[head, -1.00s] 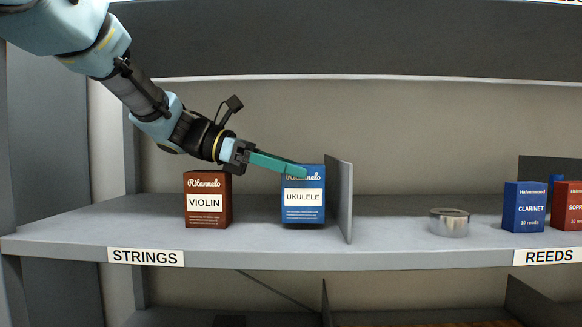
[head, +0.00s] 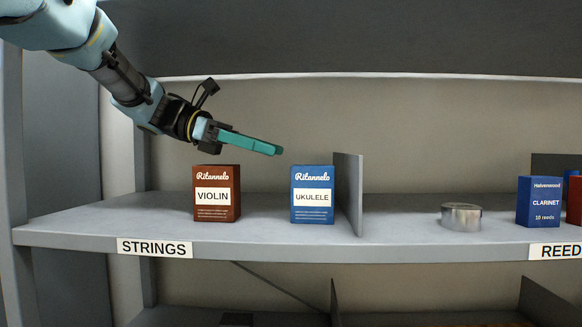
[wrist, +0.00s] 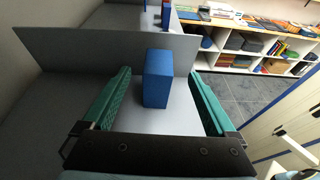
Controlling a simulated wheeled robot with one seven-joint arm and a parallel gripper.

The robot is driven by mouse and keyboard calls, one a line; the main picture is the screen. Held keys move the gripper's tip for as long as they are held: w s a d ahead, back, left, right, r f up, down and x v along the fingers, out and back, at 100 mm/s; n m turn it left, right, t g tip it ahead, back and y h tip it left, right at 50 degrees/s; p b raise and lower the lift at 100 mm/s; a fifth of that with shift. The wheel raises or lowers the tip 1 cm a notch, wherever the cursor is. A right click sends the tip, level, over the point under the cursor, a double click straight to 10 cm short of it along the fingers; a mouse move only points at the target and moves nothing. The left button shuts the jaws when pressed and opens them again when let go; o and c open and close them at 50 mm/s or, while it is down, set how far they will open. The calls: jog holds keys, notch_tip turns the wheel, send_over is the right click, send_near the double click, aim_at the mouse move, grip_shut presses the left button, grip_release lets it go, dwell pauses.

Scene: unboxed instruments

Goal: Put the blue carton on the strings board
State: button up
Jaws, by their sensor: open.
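The blue carton labelled UKULELE (head: 312,195) stands upright on the strings board (head: 90,232), just left of the grey divider. In the wrist view the blue carton (wrist: 158,78) stands between my open fingers in the picture, with gaps on both sides. My gripper (head: 277,150) is open and empty, above and to the left of the blue carton in the head view and apart from it. Its fingers also show in the wrist view (wrist: 162,90).
A brown VIOLIN carton (head: 216,193) stands left of the blue one. A grey divider (head: 348,195) rises to its right. The board's left part is clear.

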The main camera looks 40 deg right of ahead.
jog(key=b+v, duration=0.1)
jog(key=v, duration=0.4)
jog(key=shift+a+r, duration=0.1)
jog(key=shift+r, duration=0.05)
dwell(0.3)
